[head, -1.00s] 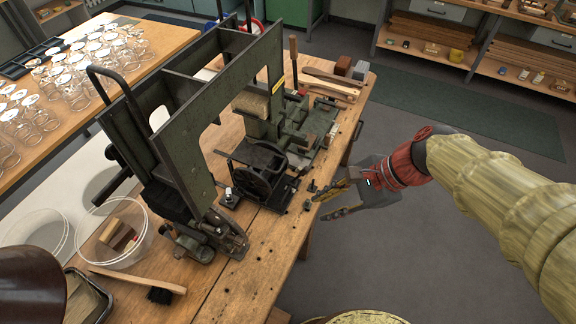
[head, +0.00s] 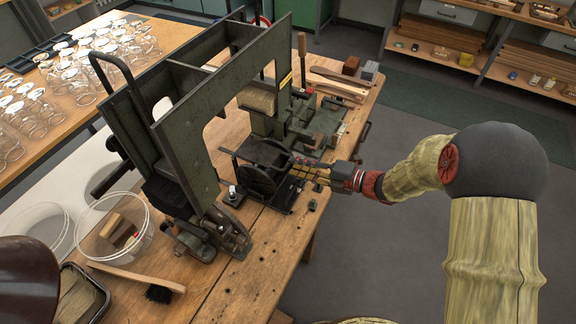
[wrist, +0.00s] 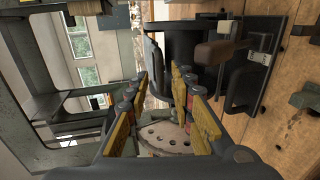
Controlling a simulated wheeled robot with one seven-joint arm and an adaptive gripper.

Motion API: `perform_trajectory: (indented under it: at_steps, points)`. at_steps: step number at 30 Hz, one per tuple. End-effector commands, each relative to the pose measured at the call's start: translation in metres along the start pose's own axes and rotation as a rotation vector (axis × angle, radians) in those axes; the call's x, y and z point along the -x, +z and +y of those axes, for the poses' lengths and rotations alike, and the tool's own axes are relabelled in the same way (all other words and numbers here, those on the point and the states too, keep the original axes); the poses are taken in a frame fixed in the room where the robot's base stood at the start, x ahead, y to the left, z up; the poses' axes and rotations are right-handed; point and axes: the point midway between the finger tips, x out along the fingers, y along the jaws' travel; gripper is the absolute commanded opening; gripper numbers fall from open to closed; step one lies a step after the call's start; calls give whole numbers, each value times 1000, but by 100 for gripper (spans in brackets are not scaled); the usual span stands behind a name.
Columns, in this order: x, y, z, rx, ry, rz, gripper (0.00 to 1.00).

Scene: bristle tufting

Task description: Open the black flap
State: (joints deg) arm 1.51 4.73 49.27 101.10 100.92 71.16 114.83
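The black flap (head: 262,152) appears to be the flat dark plate on the small machine at the middle of the bench, above a dark handwheel (head: 258,182). It lies about level in the head view. My gripper (head: 298,168) is at the right side of this machine, close to the plate's right edge. In the wrist view, my gripper (wrist: 160,85) has its yellow-padded fingers spread, with a gap between them. A dark panel (wrist: 185,42), which seems to be part of the same machine, is just beyond the fingertips. Contact cannot be made out.
A tall green frame (head: 185,130) stands left of the machine. Wooden-handled tools (head: 340,85) lie behind it on the bench (head: 240,275). A clear tub (head: 95,235) and a brush (head: 140,280) are at the front left. Open floor (head: 375,240) is on the right.

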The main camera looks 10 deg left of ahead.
Motion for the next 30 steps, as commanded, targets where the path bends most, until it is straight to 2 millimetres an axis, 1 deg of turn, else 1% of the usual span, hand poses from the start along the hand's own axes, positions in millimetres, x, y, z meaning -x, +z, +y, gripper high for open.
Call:
perform_trajectory:
  at_steps: [1, 3, 8, 12, 19, 30]
  points:
    - [-10, -1, -2, 2, 1, 4, 24]
    - [-19, -2, -2, 1, 0, 3, 24]
    - [-34, -1, -1, 2, 0, 2, 24]
    - [-38, -1, 0, 1, 0, 1, 24]
    - [-38, 0, 0, 1, -1, 1, 23]
    - [-38, 0, 0, 2, -1, 1, 2]
